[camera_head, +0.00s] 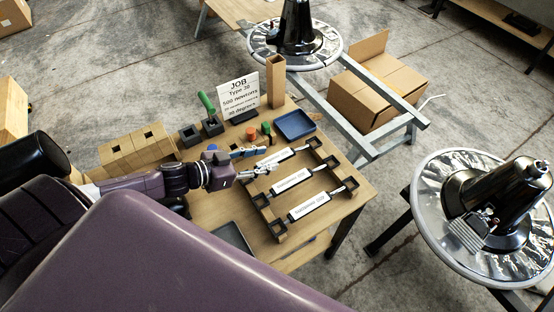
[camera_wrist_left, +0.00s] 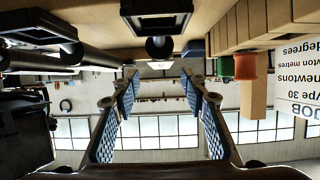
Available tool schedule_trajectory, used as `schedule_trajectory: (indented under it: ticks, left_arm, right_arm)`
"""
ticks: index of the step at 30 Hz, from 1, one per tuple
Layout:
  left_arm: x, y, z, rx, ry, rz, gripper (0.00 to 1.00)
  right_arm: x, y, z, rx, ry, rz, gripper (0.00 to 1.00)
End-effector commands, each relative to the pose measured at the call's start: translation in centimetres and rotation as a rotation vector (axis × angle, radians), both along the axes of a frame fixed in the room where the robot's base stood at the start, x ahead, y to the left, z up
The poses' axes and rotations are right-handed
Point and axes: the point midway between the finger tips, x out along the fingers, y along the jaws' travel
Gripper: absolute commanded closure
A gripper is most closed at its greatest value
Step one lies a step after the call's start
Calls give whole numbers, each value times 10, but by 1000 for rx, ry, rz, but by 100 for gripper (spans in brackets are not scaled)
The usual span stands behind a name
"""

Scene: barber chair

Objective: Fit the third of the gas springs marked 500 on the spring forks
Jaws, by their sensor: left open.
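My left gripper (camera_head: 262,161) is open beside the left end of the far spring. In the left wrist view its blue-padded fingers (camera_wrist_left: 159,112) stand apart with nothing visible between them. A dark round end (camera_wrist_left: 159,46) shows just above the gap. A chair base with a black column (camera_head: 500,195) stands at the right; its forks are not clear. My right gripper is out of view.
The table also bears a job sign (camera_head: 239,92), a blue tray (camera_head: 294,125), a green-handled tool (camera_head: 207,104), an upright wooden post (camera_head: 275,82) and wooden blocks (camera_head: 134,147). Another chair base (camera_head: 295,45) stands behind. A cardboard box (camera_head: 378,90) is on the floor.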

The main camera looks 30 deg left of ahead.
Motion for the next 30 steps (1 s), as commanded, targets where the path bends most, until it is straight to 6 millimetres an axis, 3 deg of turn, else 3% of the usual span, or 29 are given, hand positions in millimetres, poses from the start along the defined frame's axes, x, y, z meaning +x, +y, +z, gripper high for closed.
schedule_trajectory:
  ticks: [8,18,28,30]
  left_arm:
    - [12,-6,-7,0,-2,2,59]
    - [40,-22,-27,-1,-2,1,59]
    - [43,-24,-30,1,1,1,59]
    - [43,-24,-30,1,1,1,66]
  right_arm:
    - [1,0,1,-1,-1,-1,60]
    - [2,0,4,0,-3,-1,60]
    - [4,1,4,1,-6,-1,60]
    - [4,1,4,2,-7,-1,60]
